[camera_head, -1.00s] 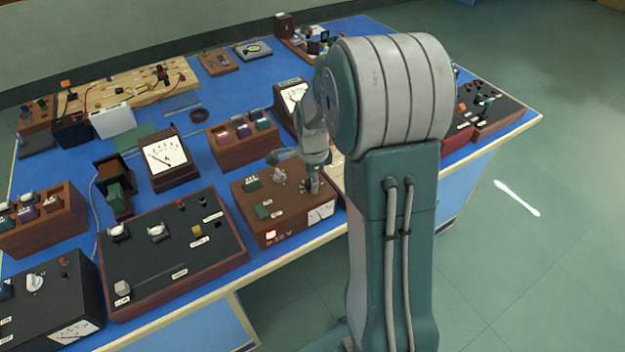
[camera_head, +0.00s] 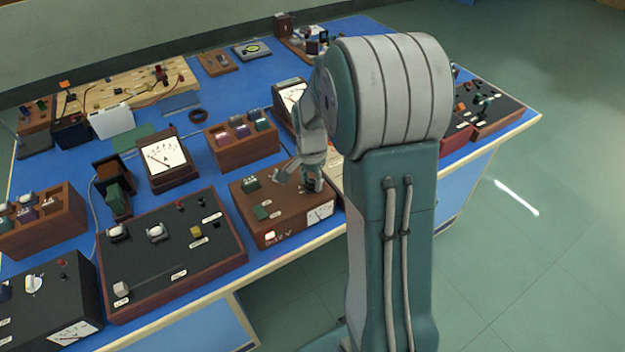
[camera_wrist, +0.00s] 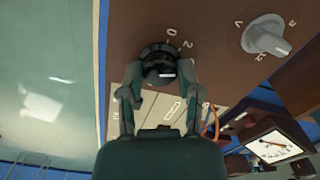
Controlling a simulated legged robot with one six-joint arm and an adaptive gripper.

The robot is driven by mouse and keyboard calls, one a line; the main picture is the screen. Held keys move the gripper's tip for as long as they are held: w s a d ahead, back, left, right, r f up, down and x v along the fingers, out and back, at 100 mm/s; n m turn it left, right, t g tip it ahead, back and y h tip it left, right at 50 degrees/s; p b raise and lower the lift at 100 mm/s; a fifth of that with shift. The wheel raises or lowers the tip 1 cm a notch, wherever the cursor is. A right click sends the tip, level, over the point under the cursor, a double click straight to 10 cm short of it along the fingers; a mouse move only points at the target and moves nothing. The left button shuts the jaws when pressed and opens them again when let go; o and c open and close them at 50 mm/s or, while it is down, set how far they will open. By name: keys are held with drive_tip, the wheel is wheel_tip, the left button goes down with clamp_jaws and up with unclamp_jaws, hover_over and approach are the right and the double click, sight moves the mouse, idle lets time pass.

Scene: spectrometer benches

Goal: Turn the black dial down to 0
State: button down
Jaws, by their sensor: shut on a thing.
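The black dial (camera_wrist: 158,58) sits on a brown wooden instrument box (camera_head: 248,208) at the front of the blue bench. In the wrist view its round ridged body is between my gripper's (camera_wrist: 161,72) two fingers, which close on it from both sides. A short white mark shows on the dial's near side. The printed 0 (camera_wrist: 171,32) and 2 (camera_wrist: 187,44) stand beyond the dial, on the side away from my palm. In the head view my gripper reaches down onto the box and mostly hides the dial.
A grey knob (camera_wrist: 266,36) stands on the same panel, right of the dial in the wrist view. The box also carries green switches (camera_head: 251,184) and a small meter (camera_head: 319,213). A black-topped box (camera_head: 150,260) is close on the left. Open floor lies to the right.

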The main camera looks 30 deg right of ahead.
drive_tip(key=n, duration=0.7)
drive_tip(key=shift+a, duration=0.2)
drive_tip(key=n, duration=0.6)
drive_tip(key=shift+n, duration=0.4)
drive_tip(key=shift+s, duration=0.1)
drive_tip(key=shift+c, duration=1.5)
unclamp_jaws()
